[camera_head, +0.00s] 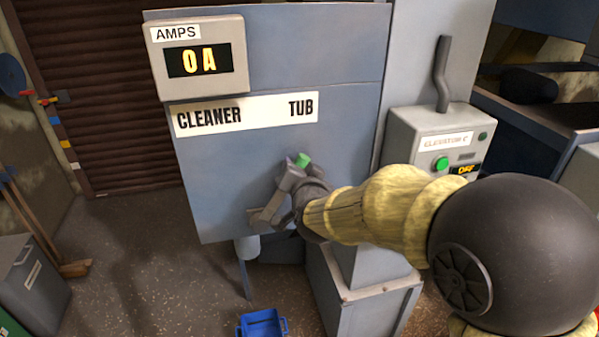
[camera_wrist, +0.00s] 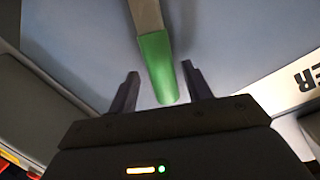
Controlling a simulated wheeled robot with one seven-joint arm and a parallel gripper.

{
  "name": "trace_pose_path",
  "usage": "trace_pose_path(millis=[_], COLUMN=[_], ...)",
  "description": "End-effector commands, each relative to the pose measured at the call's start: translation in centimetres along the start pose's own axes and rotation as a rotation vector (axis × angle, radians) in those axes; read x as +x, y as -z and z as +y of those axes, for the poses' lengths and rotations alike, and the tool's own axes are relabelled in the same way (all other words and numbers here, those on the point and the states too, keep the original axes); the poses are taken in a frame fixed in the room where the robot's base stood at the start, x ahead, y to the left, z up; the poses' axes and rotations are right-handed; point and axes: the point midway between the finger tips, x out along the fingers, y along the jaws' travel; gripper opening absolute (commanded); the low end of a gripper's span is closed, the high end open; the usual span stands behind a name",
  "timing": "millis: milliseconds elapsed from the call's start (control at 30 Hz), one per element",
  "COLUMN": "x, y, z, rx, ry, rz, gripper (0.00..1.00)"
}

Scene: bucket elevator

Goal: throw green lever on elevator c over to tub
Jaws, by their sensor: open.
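The green lever's grip (camera_head: 303,160) shows at the panel just below the label strip (camera_head: 245,113) reading CLEANER and TUB, roughly below TUB. In the wrist view the green grip (camera_wrist: 157,68) on its pale metal arm (camera_wrist: 146,16) reaches down between my two open fingers. My gripper (camera_head: 285,195) is at the lever in the head view and hides much of it; it also shows in the wrist view (camera_wrist: 159,85). The fingers stand on either side of the grip's end, with gaps visible. The control box marked ELEVATOR C (camera_head: 440,135) is at the right.
An AMPS display (camera_head: 195,60) above reads 0 A. The control box has a green button (camera_head: 441,163) and a display reading OFF. A blue tub (camera_head: 262,323) stands on the floor below the panel. A grey bin (camera_head: 30,285) stands at left.

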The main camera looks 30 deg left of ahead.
Motion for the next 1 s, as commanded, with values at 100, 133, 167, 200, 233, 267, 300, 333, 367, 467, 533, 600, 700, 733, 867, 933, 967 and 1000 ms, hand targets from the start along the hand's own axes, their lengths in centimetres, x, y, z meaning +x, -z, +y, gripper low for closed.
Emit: trace_pose_path(millis=[100,133,167,200,233,267,300,333,367,467,533,600,700,733,867,933,967,1000], x=[-0.3,-0.4,-0.6,-1.0,-1.3,-1.6,-2.2,-2.6,-3.1,-4.8,-6.0,-7.2,-8.9,-9.4,-11.6,-12.7,-13.2,-13.9], y=[0.0,0.0,0.0,0.0,0.0,0.0,0.0,0.0,0.0,0.0,-0.1,0.0,-0.1,0.0,-0.1,0.0,0.0,0.0], z=[-0.1,-0.1,0.0,0.0,-0.1,-0.1,0.0,0.0,0.0,0.0,0.0,-0.1,0.0,-0.1,-0.1,-0.1,-0.1,-0.1], rx=[0.0,0.0,0.0,0.0,0.001,0.001,0.0,0.0,-0.001,0.0,0.0,0.0,0.0,0.001,0.0,0.0,0.0,0.0], ry=[0.001,0.001,0.001,0.001,0.002,0.002,0.002,0.002,0.003,0.002,0.003,0.003,0.003,0.003,0.003,0.004,0.002,0.002], rz=[0.001,0.001,0.001,0.001,0.002,0.002,0.001,0.002,0.002,0.002,0.002,0.002,0.002,0.002,0.001,0.001,0.001,0.001], gripper=[0.49,0.49,0.49,0.49,0.49,0.49,0.49,0.49,0.49,0.49,0.49,0.49,0.49,0.49,0.49,0.49,0.49,0.49])
